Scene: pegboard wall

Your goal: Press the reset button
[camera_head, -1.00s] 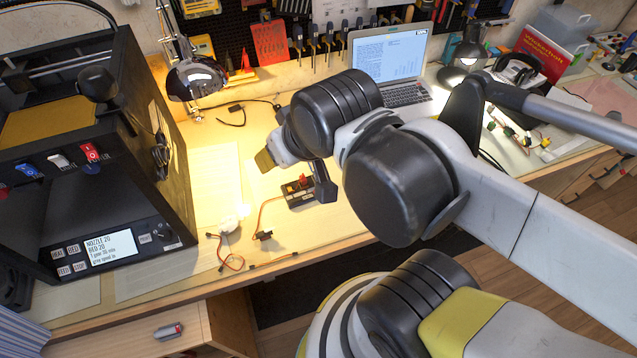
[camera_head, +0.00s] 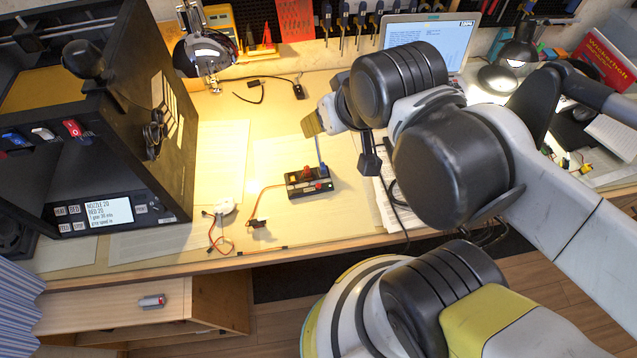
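I cannot tell which button is the reset button. My gripper (camera_head: 370,163) shows as a dark finger behind my arm, above and right of the box, apart from it. Its opening is hidden.
Loose wires and a small servo (camera_head: 258,223) lie left of the box. A laptop (camera_head: 430,40) is at the back, partly behind my arm. Paper sheets cover much of the bench.

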